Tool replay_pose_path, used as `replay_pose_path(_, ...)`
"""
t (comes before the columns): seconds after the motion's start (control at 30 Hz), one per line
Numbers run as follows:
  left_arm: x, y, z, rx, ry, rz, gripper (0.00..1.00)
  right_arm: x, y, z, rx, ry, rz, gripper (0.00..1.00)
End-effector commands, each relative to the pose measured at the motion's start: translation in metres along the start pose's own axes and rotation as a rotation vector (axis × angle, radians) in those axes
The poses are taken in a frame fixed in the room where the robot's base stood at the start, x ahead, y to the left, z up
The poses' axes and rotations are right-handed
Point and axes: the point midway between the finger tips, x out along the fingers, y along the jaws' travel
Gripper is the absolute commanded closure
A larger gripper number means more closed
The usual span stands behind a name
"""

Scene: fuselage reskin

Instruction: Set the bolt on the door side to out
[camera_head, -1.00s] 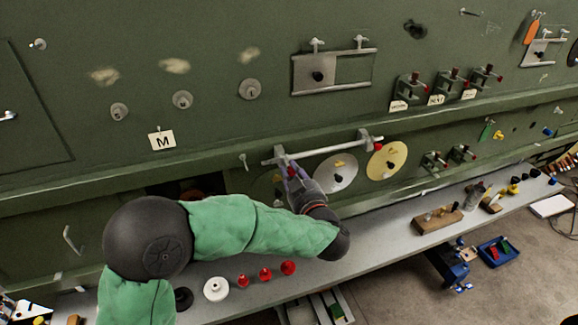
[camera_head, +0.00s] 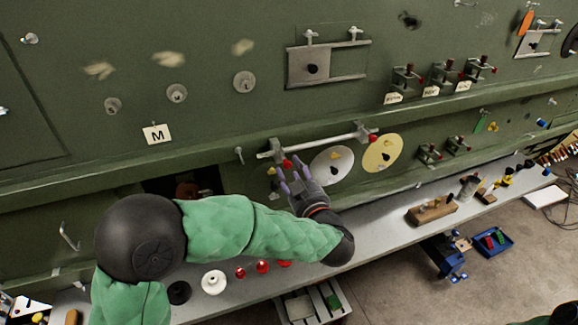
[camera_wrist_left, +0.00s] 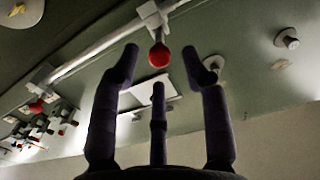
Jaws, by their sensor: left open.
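A pale bolt bar (camera_head: 325,143) runs along the green fuselage wall above two round discs. A red ball knob (camera_head: 287,163) hangs at its left end bracket, and another red knob (camera_head: 373,139) sits at its right end. My left gripper (camera_head: 293,177) is open and empty, just below the left knob and apart from it. In the left wrist view, this red knob (camera_wrist_left: 159,57) shows between and beyond the spread fingertips (camera_wrist_left: 160,56), under the bar (camera_wrist_left: 95,52). No label shows which end is the door side. My right gripper is out of view.
A white disc (camera_head: 332,167) and a yellow disc (camera_head: 383,153) lie right of the gripper. A grey ledge (camera_head: 385,222) runs below, with red knobs (camera_head: 262,267) and a wooden block (camera_head: 432,211). A dark opening (camera_head: 170,186) is left of the gripper.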

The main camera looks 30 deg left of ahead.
Motion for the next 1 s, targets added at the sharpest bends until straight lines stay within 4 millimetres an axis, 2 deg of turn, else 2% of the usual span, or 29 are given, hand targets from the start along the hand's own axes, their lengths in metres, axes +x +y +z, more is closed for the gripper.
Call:
replay_pose_path(0.1,-0.025,0.001,-0.001,-0.001,0.002,0.005,0.54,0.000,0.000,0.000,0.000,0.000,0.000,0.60)
replay_pose_path(0.3,-0.060,0.001,-0.001,-0.001,0.002,0.005,0.54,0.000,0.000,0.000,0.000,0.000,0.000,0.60)
replay_pose_path(0.5,-0.083,0.001,-0.001,-0.002,0.002,0.002,0.54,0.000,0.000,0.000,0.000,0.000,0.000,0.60)
replay_pose_path(0.7,-0.091,0.000,-0.001,-0.001,0.002,0.000,0.54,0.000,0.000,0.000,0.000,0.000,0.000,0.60)
replay_pose_path(1.0,-0.091,0.000,-0.001,-0.001,0.002,-0.001,0.54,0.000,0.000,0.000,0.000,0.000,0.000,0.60)
